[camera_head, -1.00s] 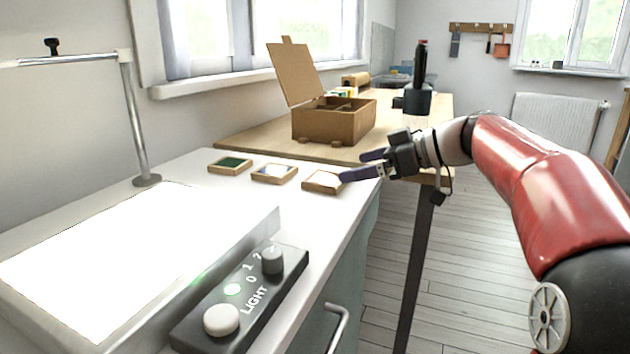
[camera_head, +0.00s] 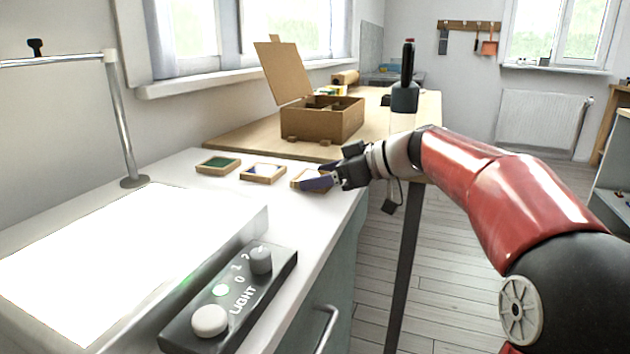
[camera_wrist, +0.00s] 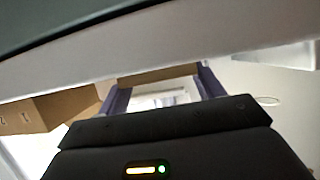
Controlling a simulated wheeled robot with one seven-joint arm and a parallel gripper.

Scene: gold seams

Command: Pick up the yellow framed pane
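Three small wooden-framed panes lie in a row on the white counter. The rightmost framed pane (camera_head: 297,178) has a pale wood frame; its glass is mostly hidden, so I cannot confirm yellow. A green pane (camera_head: 218,164) is at the left and a blue-and-white pane (camera_head: 263,173) in the middle. My gripper (camera_head: 316,184) is at the rightmost pane, its purple fingers low over it. In the wrist view the fingers (camera_wrist: 161,84) are spread apart, with a wooden edge (camera_wrist: 158,75) between them. I cannot tell whether they touch it.
A bright light panel (camera_head: 90,260) and a control box with knobs (camera_head: 230,300) fill the front of the counter. An open cardboard box (camera_head: 325,121) stands on the wooden table (camera_head: 240,139) behind. A dark-handled tool (camera_head: 405,95) stands to its right.

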